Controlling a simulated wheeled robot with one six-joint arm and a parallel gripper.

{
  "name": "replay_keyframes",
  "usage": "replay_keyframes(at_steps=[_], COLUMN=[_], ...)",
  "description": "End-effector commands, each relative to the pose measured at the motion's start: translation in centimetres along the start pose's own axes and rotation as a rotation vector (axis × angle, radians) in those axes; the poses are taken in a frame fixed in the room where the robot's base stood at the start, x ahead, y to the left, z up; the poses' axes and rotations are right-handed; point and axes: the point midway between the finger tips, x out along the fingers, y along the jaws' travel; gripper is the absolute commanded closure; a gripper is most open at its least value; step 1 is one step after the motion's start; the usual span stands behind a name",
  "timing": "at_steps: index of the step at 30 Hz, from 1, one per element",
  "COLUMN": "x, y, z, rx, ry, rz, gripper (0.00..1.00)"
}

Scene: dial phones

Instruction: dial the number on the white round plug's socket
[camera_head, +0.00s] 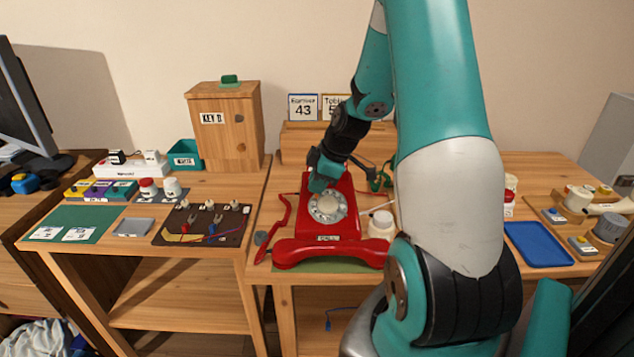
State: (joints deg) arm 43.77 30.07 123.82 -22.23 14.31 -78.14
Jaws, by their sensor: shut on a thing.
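A red rotary phone (318,228) stands on the middle table with a pale round dial (327,207) facing me. Its red handset (330,253) lies across the front. My gripper (319,186) reaches down to the dial's upper edge. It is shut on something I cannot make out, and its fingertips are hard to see. A white strip (130,171) on the left table carries a black block (117,157) and a whitish block (151,157). I cannot tell whether either is the white round plug.
Left of the phone are a tool board (205,238), a green mat (73,222) and a wooden key cabinet (226,128). A white jar (381,224) stands close to the phone's right. A blue tray (538,244) lies farther right. My arm hides part of the table.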

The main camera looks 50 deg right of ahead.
Motion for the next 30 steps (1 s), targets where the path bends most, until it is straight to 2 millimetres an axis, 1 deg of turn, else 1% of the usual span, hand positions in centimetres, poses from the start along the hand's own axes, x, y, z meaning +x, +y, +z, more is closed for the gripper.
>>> replay_keyframes(at_steps=[9,20,30], x=[-0.6,-0.6,-1.1], y=[0.8,0.8,1.1], z=[0.7,0.9,1.8], rx=[0.002,0.001,0.001], ry=[0.000,0.000,0.000], rz=[0.001,0.001,0.000], gripper=[1.00,1.00,1.00])
